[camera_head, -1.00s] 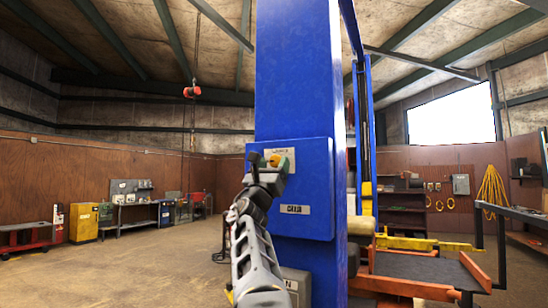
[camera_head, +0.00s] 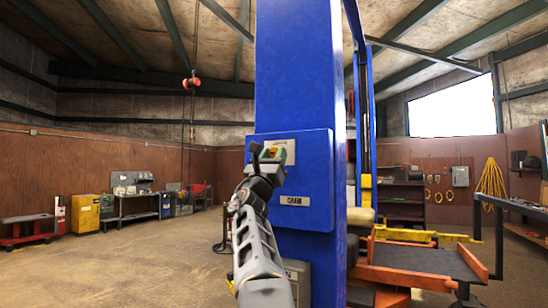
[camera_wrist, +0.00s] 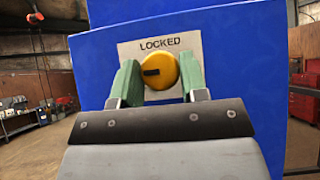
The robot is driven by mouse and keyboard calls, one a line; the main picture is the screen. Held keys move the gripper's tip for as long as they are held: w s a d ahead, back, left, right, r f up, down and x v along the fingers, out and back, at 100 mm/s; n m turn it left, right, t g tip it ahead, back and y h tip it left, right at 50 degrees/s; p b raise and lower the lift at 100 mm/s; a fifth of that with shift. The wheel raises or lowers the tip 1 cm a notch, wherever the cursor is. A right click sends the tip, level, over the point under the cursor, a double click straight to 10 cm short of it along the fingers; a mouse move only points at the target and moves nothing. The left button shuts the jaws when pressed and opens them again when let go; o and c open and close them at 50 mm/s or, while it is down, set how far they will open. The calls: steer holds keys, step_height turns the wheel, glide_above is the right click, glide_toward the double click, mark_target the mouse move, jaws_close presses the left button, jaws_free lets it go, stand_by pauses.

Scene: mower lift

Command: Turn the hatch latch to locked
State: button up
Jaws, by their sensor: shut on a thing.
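The hatch latch is a round yellow knob (camera_wrist: 165,62) with a short black mark on its face, lying roughly level and left of the knob's centre in the wrist view. It sits on a pale plate (camera_wrist: 190,45) with the word LOCKED above the knob. My gripper (camera_wrist: 158,75) is shut on the knob, with one green finger on its left and one on its right. In the head view, my gripper (camera_head: 270,153) is at the plate on the blue hatch (camera_head: 310,160), and the fingers mostly hide the knob.
The hatch is on a tall blue column (camera_head: 295,70) and carries a CHAIN label (camera_head: 295,201). An orange and yellow lift platform (camera_head: 420,262) stands at the right. Open floor (camera_head: 130,260) lies to the left.

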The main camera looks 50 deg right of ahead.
steer(key=shift+w+m+g, duration=0.1)
steer(key=shift+m+g, duration=0.3)
steer(key=shift+m, duration=0.1)
steer(key=m+g+p, duration=0.1)
steer(key=m+g, duration=0.2)
steer(key=m+g+p, duration=0.1)
steer(key=m+g, duration=0.2)
steer(key=m+g+p, duration=0.1)
steer(key=m+g, duration=0.2)
steer(key=m, duration=0.1)
steer(key=shift+w+a+r, duration=0.1)
steer(key=shift+w+r, duration=0.05)
steer(key=shift+r, duration=0.1)
steer(key=shift+w+f+m+g+y+p, duration=0.1)
steer(key=shift+m+g+y+p, duration=0.55)
steer(key=shift+m+g, duration=0.8)
steer(key=shift+f+m+g+y+p, duration=0.1)
steer(key=shift+m+g+y+p, duration=0.25)
steer(key=shift+m+g+y, duration=1)
steer(key=shift+m+h, duration=0.3)
steer(key=shift+m, duration=0.5)
steer(key=o, duration=0.9)
steer(key=b+v, duration=0.5)
steer(key=v, duration=0.8)
steer(key=shift+a+f+b, duration=0.15)
steer(key=shift+a+b, duration=0.2)
steer(key=shift+a, duration=0.05)
